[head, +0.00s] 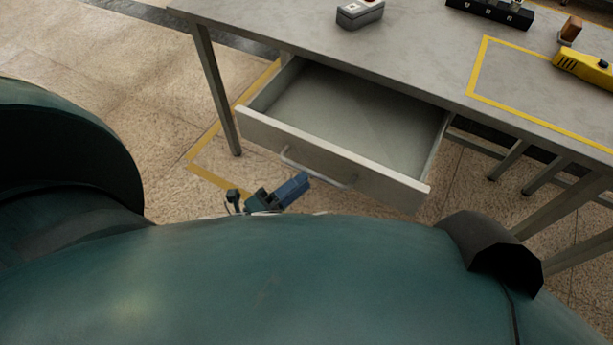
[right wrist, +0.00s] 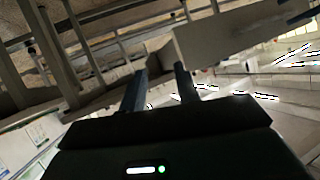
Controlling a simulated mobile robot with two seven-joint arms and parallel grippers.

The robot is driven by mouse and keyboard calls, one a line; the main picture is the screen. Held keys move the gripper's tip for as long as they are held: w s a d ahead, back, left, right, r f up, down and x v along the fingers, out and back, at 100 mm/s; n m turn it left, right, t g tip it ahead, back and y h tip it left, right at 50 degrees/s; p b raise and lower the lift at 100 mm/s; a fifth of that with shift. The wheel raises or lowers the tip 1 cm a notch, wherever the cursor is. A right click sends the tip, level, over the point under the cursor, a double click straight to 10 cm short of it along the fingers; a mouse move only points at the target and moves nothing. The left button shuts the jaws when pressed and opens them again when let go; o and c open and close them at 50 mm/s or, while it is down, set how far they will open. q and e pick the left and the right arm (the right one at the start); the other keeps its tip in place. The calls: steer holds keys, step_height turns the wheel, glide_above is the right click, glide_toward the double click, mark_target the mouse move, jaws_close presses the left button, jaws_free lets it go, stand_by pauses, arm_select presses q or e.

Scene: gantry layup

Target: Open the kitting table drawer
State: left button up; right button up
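The kitting table (head: 420,52) has a grey top. Its drawer (head: 345,112) is pulled well out towards me in the head view, and its inside looks empty. A thin bar handle (head: 318,173) runs along the drawer front (head: 385,187). I cannot tell whether the fingers close on the bar.
On the tabletop are a grey box-shaped device (head: 360,13), a black case (head: 490,11), a small brown object (head: 571,29) and a yellow tool (head: 585,67). Yellow tape marks the tabletop and floor. Table legs (head: 216,90) stand beside the drawer. My green body hides the foreground.

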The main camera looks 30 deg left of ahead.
arm_select(q)
steer(key=v, duration=1)
steer(key=shift+b, duration=0.3)
arm_select(e)
steer(key=shift+s+d+r, duration=0.15)
steer(key=shift+d, duration=0.1)
arm_select(q)
steer(key=shift+s, duration=0.1)
